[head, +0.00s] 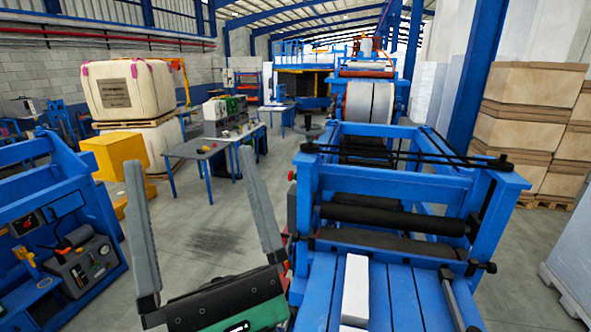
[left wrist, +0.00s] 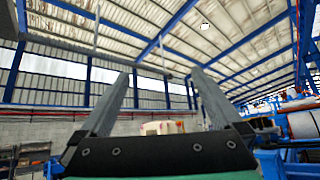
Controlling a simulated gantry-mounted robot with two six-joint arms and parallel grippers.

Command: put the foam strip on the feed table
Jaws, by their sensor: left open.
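The foam strip (head: 355,288) is a long white block. It lies lengthwise on the blue slatted feed table (head: 405,300) at the bottom of the head view, in front of the dark rollers. My left gripper (head: 190,160) is open and empty, with its two grey fingers pointing up, to the left of the strip and apart from it. In the left wrist view the open fingers (left wrist: 159,76) point up toward the roof with nothing between them. My right gripper is not in view.
The blue roller machine (head: 400,185) stands behind the feed table. A blue machine with a control panel (head: 75,265) is at the left. Wrapped bales (head: 130,90), a work table (head: 210,150) and stacked cartons (head: 520,120) stand farther back. Floor between is clear.

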